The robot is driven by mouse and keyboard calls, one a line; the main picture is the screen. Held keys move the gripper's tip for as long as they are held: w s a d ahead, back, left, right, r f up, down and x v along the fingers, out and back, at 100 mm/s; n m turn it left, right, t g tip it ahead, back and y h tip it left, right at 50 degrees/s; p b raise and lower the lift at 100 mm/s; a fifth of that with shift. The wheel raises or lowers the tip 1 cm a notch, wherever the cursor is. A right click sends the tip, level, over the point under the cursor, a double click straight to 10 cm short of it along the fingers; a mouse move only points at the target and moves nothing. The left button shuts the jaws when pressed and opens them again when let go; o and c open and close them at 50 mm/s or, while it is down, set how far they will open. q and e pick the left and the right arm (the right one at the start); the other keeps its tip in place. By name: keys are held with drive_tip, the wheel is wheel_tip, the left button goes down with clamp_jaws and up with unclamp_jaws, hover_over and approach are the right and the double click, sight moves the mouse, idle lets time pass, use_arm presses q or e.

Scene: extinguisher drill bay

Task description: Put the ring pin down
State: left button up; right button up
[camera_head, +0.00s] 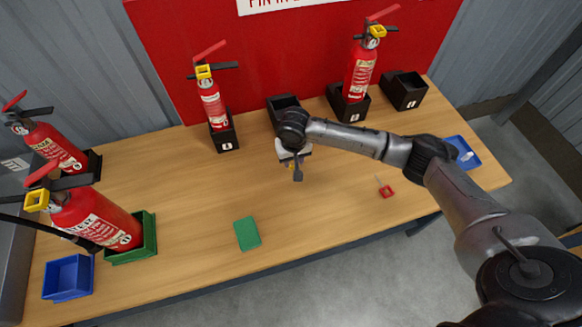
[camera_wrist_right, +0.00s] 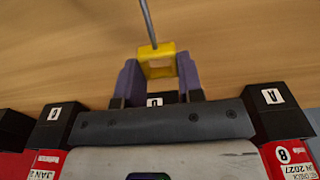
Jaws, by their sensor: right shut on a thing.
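My right gripper (camera_head: 296,168) is over the middle of the table, in front of the empty-looking black holder (camera_head: 284,102). In the right wrist view its fingers (camera_wrist_right: 159,78) are shut on the yellow ring pin (camera_wrist_right: 160,68). The ring sits between the fingertips, and its thin grey shaft points away from the gripper. A second ring pin, red (camera_head: 388,191), lies on the table to the right. My left gripper is not in view.
Red extinguishers stand in black holders at the back (camera_head: 213,105) (camera_head: 360,75) and left. One stands in a green holder (camera_head: 146,238). A blue bin (camera_head: 68,277), a green pad (camera_head: 247,233) and a blue tray (camera_head: 470,163) are on the wooden table (camera_head: 320,225). The table's front middle is mostly clear.

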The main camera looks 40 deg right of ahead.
sight(291, 166)
drive_tip(key=shift+w+a+f, duration=0.15)
drive_tip(key=shift+w+f, duration=0.1)
drive_tip(key=shift+w, duration=0.15)
drive_tip(key=shift+f+b, duration=0.95)
drive_tip(key=shift+f, duration=1.05)
drive_tip(key=shift+f, duration=0.1)
drive_tip(key=o, duration=1)
drive_tip(key=r+p, duration=0.1)
drive_tip(key=r, duration=0.3)
drive_tip(key=r+p, duration=0.1)
drive_tip(key=r, duration=0.3)
drive_tip(key=r+p, duration=0.2)
drive_tip(key=r, duration=0.2)
drive_tip(key=shift+s+a+r, duration=0.1)
drive_tip(key=shift+s+a, duration=0.05)
drive_tip(key=shift+s, duration=0.15)
